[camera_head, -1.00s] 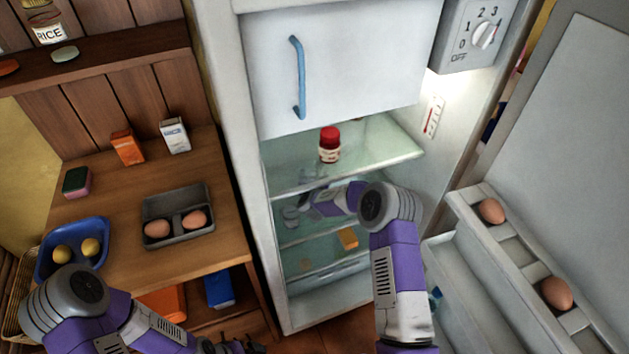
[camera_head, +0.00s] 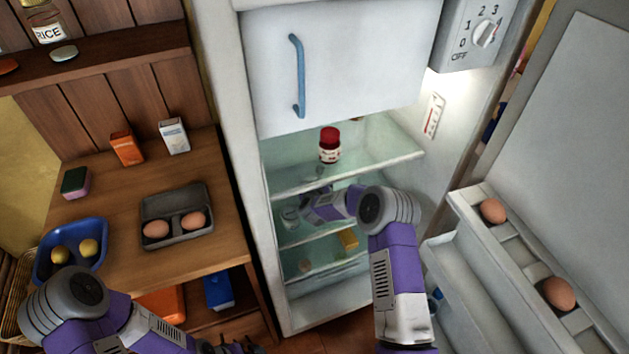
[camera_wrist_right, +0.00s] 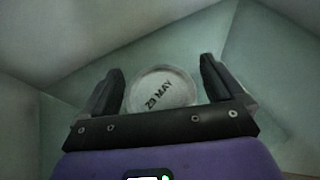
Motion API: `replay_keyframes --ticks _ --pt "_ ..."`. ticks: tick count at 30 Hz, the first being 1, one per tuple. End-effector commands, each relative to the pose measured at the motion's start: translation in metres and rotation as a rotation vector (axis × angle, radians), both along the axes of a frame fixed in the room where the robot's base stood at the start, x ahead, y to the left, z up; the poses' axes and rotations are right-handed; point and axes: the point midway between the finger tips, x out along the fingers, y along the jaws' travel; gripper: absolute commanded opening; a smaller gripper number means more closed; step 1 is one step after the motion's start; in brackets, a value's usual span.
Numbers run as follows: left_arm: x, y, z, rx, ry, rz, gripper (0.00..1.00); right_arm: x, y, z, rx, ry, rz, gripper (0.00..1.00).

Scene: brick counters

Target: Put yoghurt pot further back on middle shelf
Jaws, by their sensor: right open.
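The yoghurt pot (camera_head: 290,217) stands on the middle shelf of the open fridge, at the left. My right gripper (camera_wrist_right: 160,85) is open, with one finger on each side of the pot and narrow gaps visible. In the head view the right gripper (camera_head: 304,209) reaches in beside the pot, its fingertips hard to make out. My left gripper (camera_head: 236,346) is at the bottom edge, partly cut off, and its opening is unclear.
A red-capped jar (camera_head: 329,146) stands on the glass shelf above (camera_head: 385,150). A yellow item (camera_head: 348,239) lies lower in the fridge. The open door (camera_head: 480,250) with eggs is at the right. The wooden counter (camera_head: 120,235) with an egg box and blue bowl is at the left.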

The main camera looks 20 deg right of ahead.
Motion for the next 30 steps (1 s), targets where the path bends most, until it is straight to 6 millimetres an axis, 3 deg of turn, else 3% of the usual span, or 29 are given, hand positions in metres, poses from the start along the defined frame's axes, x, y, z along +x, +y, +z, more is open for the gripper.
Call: replay_keyframes --ticks 18,30 --pt "0.000 0.000 0.020 0.000 0.000 0.000 1.00 -0.060 0.022 0.029 0.000 0.000 0.000 0.95" --pt "0.000 0.000 0.020 0.000 0.000 0.000 1.00 -0.065 0.024 0.031 0.001 -0.001 0.000 0.95"
